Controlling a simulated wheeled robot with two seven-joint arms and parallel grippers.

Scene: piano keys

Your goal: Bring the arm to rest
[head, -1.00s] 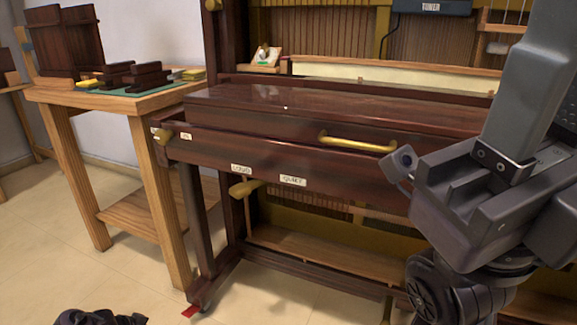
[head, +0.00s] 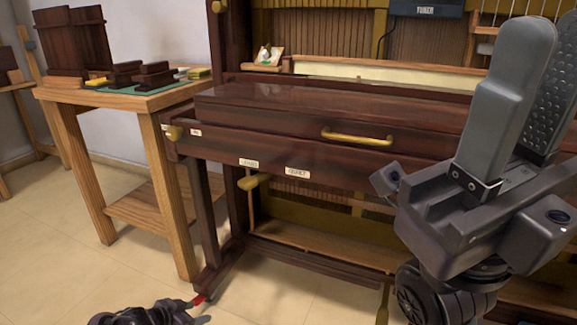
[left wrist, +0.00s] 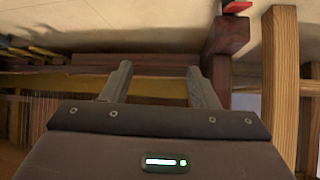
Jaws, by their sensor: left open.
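My left gripper (head: 195,309) shows as a small dark shape at the bottom left of the head view, low before the piano's left leg. In the left wrist view its two grey fingers (left wrist: 158,88) stand apart with nothing between them. My right gripper (head: 530,75) is large and near at the right of the head view, fingers upward and apart, with nothing seen between them. It hides the right part of the dark wooden piano (head: 290,148). The piano's front panel with the brass handle (head: 357,137) lies beyond both grippers.
A wooden side table (head: 160,103) with dark wooden parts stands left of the piano. The piano's left leg (left wrist: 226,45) and a pale wooden leg (left wrist: 283,80) stand just right of my left fingers in the wrist view. Tiled floor (head: 60,255) is clear at the lower left.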

